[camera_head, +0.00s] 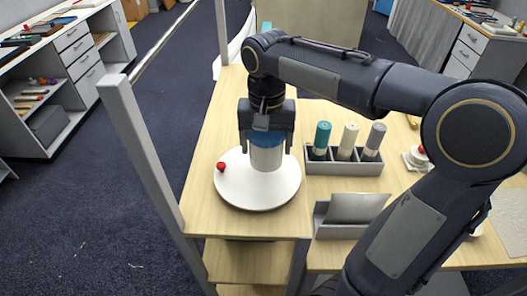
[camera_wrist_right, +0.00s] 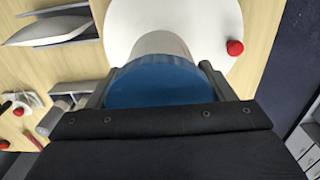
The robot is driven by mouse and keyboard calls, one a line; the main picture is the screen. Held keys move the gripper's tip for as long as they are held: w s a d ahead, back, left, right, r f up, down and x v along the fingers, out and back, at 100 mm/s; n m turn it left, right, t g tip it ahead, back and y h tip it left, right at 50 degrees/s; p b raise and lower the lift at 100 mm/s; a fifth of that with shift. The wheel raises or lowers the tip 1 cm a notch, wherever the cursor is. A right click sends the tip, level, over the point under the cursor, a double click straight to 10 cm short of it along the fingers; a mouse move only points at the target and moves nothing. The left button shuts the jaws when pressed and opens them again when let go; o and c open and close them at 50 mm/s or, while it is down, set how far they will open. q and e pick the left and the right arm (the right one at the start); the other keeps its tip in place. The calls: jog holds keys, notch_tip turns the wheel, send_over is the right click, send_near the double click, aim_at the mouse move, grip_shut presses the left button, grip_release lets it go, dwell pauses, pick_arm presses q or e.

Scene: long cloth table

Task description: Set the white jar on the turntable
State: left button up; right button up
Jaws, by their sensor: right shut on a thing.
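The white jar (camera_head: 266,157) has a blue lid (camera_head: 266,139) and stands upright at the turntable, over its upper right part. The turntable (camera_head: 255,194) is a round white disc with a red knob (camera_head: 220,167) near its left edge. My right gripper (camera_head: 267,134) comes down from above and is shut on the jar at its lid. In the right wrist view the blue lid (camera_wrist_right: 155,82) sits between the fingers, with the white disc (camera_wrist_right: 200,20) behind it. Whether the jar's base touches the disc I cannot tell. My left gripper is not in view.
A grey rack (camera_head: 343,168) with teal, cream and grey cylinders stands just right of the turntable. A grey angled holder (camera_head: 350,212) is in front of it. A white object with a red top (camera_head: 417,156) stands further right. The table's left edge is close to the turntable.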

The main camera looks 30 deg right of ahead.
aim_at(264, 155)
jog(key=shift+w+a+f, duration=0.1)
jog(key=shift+w+f, duration=0.05)
jog(key=shift+f, duration=0.85)
jog(key=shift+w+a+f, duration=0.1)
jog(key=shift+f, duration=0.85)
jog(key=shift+f, duration=0.15)
jog(key=o, duration=1)
notch_tip(264, 155, up, 12)
jog(key=shift+r, duration=0.2)
jog(key=s+a+f+n+t+y, duration=0.1)
jog(key=s+f+t, duration=0.1)
jog(key=s+f, duration=0.3)
jog(key=s+a+f+n+t+y, duration=0.1)
jog(key=s+f+n, duration=0.1)
jog(key=s+f, duration=0.2)
jog(key=s+a+f+n+t+y, duration=0.1)
jog(key=s+a+f+t, duration=0.1)
jog(key=s+f, duration=0.3)
jog(key=shift+s+f+n+t+y, duration=0.15)
jog(key=shift+s+y, duration=0.05)
jog(key=shift+s, duration=0.55)
jog(key=shift+s+f+n+t+y, duration=0.15)
jog(key=shift+s+y, duration=0.05)
jog(key=shift+s, duration=0.5)
